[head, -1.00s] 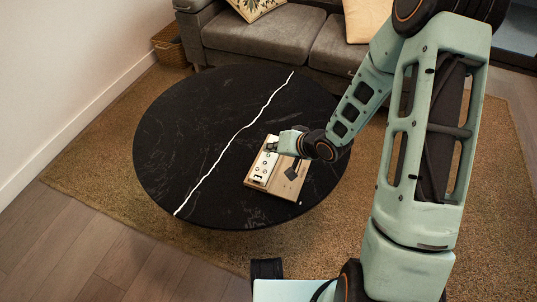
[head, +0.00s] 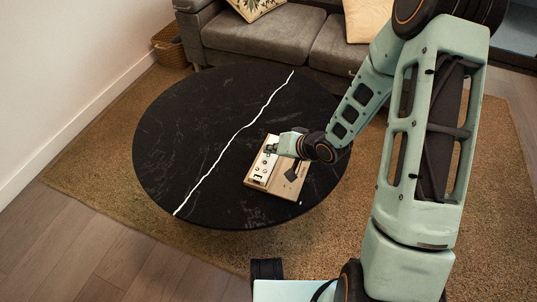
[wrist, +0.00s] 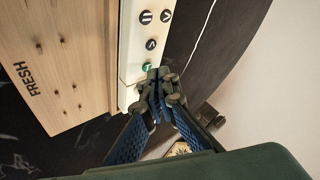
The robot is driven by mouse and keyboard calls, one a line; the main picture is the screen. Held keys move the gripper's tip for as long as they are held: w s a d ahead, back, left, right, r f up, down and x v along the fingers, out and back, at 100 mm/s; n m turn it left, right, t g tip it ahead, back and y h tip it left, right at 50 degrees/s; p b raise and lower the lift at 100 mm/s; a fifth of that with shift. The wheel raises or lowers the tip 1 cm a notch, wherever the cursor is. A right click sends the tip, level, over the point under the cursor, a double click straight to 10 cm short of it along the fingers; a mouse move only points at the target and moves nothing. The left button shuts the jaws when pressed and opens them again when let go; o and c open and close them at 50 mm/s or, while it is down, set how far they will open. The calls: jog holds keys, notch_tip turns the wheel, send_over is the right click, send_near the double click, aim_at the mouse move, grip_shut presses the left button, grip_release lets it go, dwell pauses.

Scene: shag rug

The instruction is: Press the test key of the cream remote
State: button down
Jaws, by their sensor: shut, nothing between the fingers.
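The cream remote (wrist: 133,45) lies along the edge of a wooden crate marked FRESH. It also shows as a pale strip in the head view (head: 260,174). In the wrist view its face carries dark round keys with symbols and a green key (wrist: 147,67). The label on the green key is too small to read. My gripper (wrist: 158,80) is shut and empty, its fingertips right beside the green key and partly covering it. I cannot tell whether they touch it. In the head view my gripper (head: 270,148) is over the remote's far end.
The wooden crate (wrist: 60,50) sits on a round black table (head: 190,130) with a white vein. A dark flat shape (head: 292,174) shows on the crate. The left part of the table is clear. A grey sofa (head: 260,45) stands behind.

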aim_at(271, 156)
jog(key=shift+f, duration=0.35)
dwell(0.5)
jog(key=shift+r, duration=0.15)
jog(key=shift+r+p, duration=0.65)
jog(key=shift+r, duration=0.1)
notch_tip(271, 156, up, 5)
jog(key=p, duration=0.5)
dwell(0.7)
